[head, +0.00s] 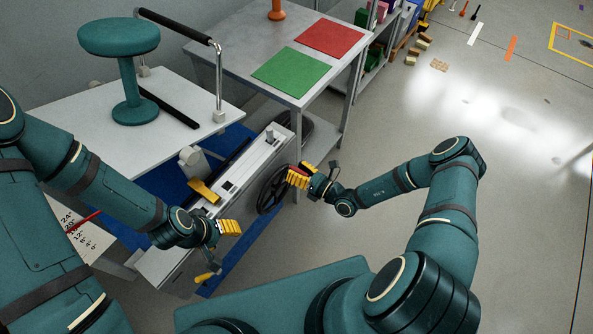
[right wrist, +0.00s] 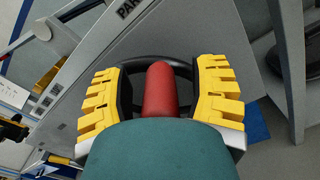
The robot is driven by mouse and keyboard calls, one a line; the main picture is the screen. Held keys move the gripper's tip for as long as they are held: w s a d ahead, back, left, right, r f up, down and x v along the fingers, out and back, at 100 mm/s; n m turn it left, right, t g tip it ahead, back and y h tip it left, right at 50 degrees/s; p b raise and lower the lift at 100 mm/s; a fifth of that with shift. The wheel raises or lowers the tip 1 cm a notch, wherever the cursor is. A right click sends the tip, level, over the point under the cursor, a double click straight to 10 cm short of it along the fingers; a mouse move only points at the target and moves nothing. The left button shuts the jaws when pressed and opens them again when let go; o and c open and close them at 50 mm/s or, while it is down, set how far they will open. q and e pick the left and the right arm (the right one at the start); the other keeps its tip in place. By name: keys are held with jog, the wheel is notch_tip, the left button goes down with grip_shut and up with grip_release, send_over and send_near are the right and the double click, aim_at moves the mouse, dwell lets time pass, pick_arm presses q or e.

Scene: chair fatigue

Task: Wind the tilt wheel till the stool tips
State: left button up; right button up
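The teal stool (head: 123,75) stands upright on the white tilt platform (head: 75,100), which looks about level. The black tilt wheel (head: 274,190) is on the near right end of the grey machine; part of its rim shows in the right wrist view (right wrist: 150,62). My right gripper (head: 299,177) is at the wheel's right side. In the right wrist view, its yellow fingers are apart, one on either side of the wheel's red handle (right wrist: 160,90), with gaps visible. My left gripper (head: 230,228) is over the machine's front; its finger opening is unclear.
An angle scale (head: 88,237) with a red pointer (head: 84,221) is at lower left. A rail with a black bar (head: 175,25) rises over the platform. A grey table (head: 230,45) with green (head: 292,72) and red (head: 330,38) mats stands behind. Floor at right is open.

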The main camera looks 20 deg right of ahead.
jog(key=v, duration=1.2)
dwell(0.4)
jog(key=s+a+r+n+g+h, duration=0.1)
jog(key=s+a+r+n+g, duration=0.1)
jog(key=s+a+n+g, duration=1.35)
jog(key=w+d+r+n+t+h, duration=0.3)
jog(key=w+r+n+h, duration=0.3)
jog(key=n, duration=1.1)
jog(key=shift+w, duration=0.6)
